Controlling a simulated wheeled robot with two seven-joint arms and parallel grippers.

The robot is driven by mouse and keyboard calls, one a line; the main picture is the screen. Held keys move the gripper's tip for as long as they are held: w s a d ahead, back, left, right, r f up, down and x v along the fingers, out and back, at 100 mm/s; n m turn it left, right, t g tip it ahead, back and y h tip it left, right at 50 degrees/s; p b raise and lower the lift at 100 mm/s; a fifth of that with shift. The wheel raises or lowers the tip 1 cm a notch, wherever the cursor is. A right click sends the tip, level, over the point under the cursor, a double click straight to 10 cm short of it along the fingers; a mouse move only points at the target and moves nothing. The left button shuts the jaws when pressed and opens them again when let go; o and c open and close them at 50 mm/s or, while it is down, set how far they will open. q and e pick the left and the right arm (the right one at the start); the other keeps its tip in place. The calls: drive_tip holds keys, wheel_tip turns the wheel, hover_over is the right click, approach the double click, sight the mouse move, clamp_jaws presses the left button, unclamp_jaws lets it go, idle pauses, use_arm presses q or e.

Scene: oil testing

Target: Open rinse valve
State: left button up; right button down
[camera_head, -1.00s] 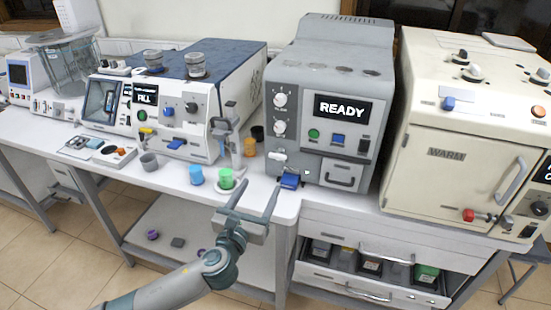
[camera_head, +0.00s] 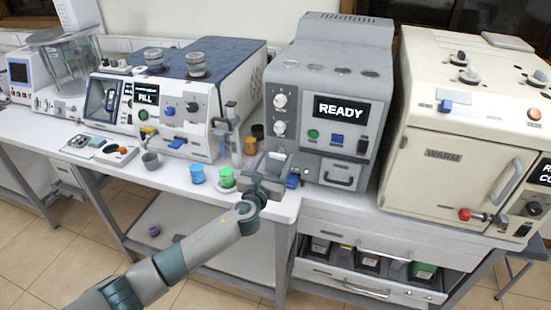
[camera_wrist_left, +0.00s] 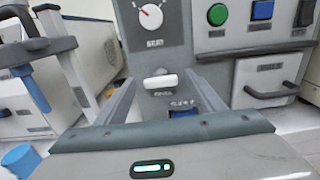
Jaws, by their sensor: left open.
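A grey machine (camera_head: 322,95) with a READY display stands at the middle of the bench. In the left wrist view a white valve handle (camera_wrist_left: 160,82) lies crosswise low on its front, below a white dial (camera_wrist_left: 151,17). I take this handle for the rinse valve; its label is too blurred to read. My left gripper (camera_head: 272,164) is at the machine's lower left front and hides the handle in the head view. In the wrist view the left gripper (camera_wrist_left: 162,88) is open, one finger on each side of the handle, with gaps between. My right gripper is not in view.
A blue part (camera_wrist_left: 184,113) sits just below the handle. A green cup (camera_head: 227,177) and a blue cup (camera_head: 197,175) stand left of my gripper. A tap-like stand (camera_head: 230,135) rises close by on the left. An open drawer (camera_head: 370,272) juts out below right.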

use_arm(q)
drive_tip(key=shift+w+d, duration=0.1)
drive_tip(key=shift+w, duration=0.15)
drive_tip(key=c, duration=1)
drive_tip(key=shift+c, duration=0.2)
